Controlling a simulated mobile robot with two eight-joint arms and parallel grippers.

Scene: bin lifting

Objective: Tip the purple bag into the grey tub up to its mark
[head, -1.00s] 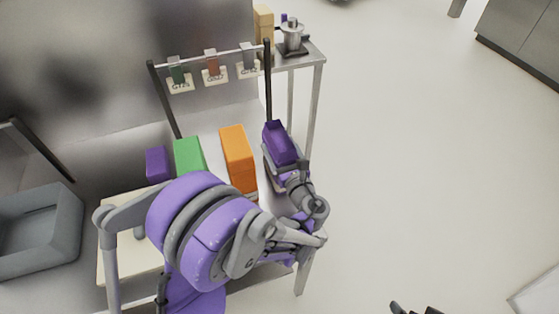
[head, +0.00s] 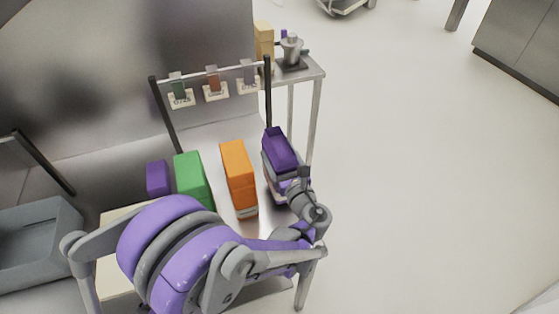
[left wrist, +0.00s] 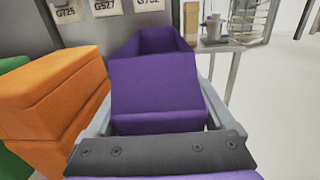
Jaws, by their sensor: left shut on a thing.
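The purple bag (head: 282,147) is at the right end of the metal bench, beside the orange box. My left gripper (head: 285,172) is shut on it from the near side. In the left wrist view the purple bag (left wrist: 160,88) stands between the two grey fingers (left wrist: 158,120), and its far upper part looks like an open top. I cannot tell if it is resting on the bench or just clear of it. A large grey open tub (head: 62,222) is at the left edge, partly cut off; no mark on it shows. My right gripper is out of view.
An orange box (head: 238,165), a green box (head: 190,172) and a small purple block (head: 158,178) stand left of the bag. A rail (head: 215,75) with labelled tags runs behind. A metal pot (head: 291,50) stands on the far bench end. Open floor lies to the right.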

